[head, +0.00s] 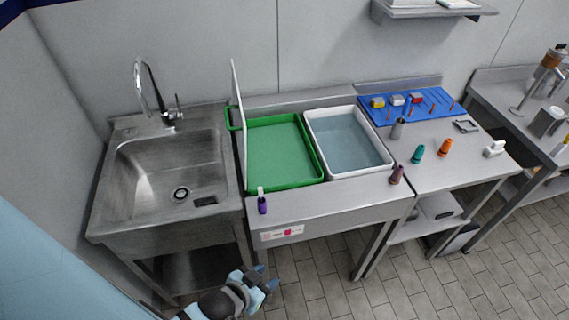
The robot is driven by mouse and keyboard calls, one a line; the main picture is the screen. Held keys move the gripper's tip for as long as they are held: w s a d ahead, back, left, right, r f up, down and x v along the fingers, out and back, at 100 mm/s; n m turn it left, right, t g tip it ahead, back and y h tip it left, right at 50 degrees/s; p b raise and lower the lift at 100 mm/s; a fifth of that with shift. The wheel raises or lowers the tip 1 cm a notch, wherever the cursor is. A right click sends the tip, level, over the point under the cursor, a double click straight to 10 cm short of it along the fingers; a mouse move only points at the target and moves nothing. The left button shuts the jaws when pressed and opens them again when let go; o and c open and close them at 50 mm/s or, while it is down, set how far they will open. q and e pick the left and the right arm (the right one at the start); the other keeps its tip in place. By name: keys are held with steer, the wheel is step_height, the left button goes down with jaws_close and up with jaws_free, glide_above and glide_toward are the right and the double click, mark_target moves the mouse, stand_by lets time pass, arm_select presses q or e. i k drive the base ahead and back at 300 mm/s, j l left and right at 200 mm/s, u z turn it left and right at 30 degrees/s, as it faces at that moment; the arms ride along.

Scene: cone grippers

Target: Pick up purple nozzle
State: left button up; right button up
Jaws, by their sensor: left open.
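A purple nozzle (262,204) with a pale tip stands upright on the metal counter, near its front edge, below the green tray. My left gripper (264,277) is at the bottom of the head view, in front of the counter and below the nozzle in the picture. It is open and empty, and apart from the nozzle. My right gripper is not in view.
A green tray (317,172) and a white water-filled tray (389,165) lie behind the nozzle. A steel sink (130,151) is at left. Maroon (396,175), teal (418,154) and orange (445,147) nozzles stand at right. The counter beside the purple nozzle is clear.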

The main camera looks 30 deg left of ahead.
mark_target(395, 179)
steer(key=i+l+u, duration=0.15)
steer(key=u, duration=0.25)
steer(key=i+l+u, duration=0.15)
steer(key=u, duration=0.3)
steer(key=i+l+u, duration=0.1)
steer(key=l+u, duration=0.3)
steer(key=j, duration=0.15)
